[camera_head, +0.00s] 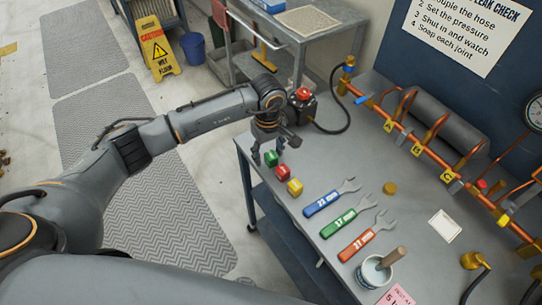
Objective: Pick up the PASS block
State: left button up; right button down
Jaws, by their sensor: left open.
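Three small blocks lie in a row near the left edge of the grey workbench (385,215): a green block (271,158), a red block (282,173) and a yellow block (294,187). Their labels are too small to read, so I cannot tell by lettering which is PASS. My left gripper (274,149) points down over the row's far end, open, with its fingers around or just above the green block. I cannot tell whether they touch it. My right gripper is not in view.
Blue, green and red wrenches (347,223) lie right of the blocks. A cup (374,271) with a brush stands at the front. A red-buttoned box (303,101) is close behind my gripper. Copper piping (437,150) runs along the back. A white card (444,226) lies right.

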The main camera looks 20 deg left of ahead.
pick_arm(q)
jog(key=shift+c, duration=0.2)
grip_shut()
jog(key=shift+r, duration=0.1)
